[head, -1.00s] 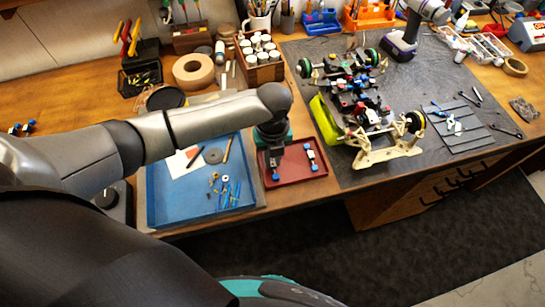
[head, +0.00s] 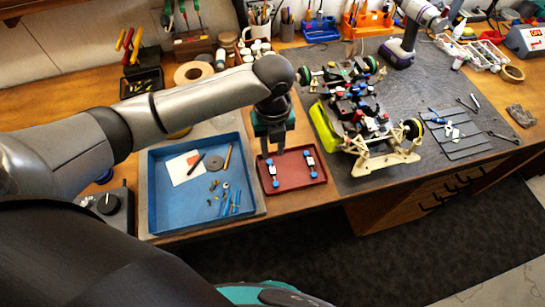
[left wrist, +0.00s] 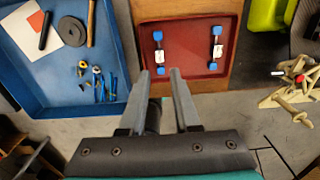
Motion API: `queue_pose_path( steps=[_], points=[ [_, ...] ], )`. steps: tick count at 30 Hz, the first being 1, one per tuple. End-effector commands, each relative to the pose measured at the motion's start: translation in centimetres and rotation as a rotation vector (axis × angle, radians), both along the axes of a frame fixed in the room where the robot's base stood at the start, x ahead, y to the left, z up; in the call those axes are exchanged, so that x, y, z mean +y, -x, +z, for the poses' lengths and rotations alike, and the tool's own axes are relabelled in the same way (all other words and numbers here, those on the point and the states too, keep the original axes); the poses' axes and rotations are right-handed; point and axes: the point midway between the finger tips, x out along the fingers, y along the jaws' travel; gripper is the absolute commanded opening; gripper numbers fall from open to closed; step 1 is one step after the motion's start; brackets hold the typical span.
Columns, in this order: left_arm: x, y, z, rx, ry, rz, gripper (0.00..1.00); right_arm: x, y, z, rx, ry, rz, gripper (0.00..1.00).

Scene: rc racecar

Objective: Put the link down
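The left link (head: 270,172) also shows in the left wrist view (left wrist: 159,53), as does the right link (head: 311,162) (left wrist: 215,48). The red tray (head: 294,187) is at the bench's front edge (left wrist: 187,83). My left gripper (head: 280,150) points down above the tray's back left part. My right gripper is not in view.
A blue tray (head: 153,190) with small parts and paper stands left of the red tray. The RC car chassis (head: 365,115) is on the grey mat (head: 400,175) to the right. A drill (head: 405,40) stands behind it.

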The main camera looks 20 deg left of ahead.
Motion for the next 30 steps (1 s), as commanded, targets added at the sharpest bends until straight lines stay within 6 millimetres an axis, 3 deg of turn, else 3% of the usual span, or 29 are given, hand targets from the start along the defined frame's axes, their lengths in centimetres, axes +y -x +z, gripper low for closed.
queue_pose_path(
  steps=[3, 9, 30],
  points=[
    [0.1, -0.1, 2.2, -0.002, 0.000, 0.000, 0.31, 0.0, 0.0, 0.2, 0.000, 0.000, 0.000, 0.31],
    [0.0, 0.0, 3.8, 0.000, 0.000, 0.000, 0.31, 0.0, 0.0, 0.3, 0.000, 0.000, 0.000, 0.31],
    [0.0, 0.0, 3.9, 0.001, -0.001, 0.000, 0.31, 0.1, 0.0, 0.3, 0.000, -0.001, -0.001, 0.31]
  ],
)
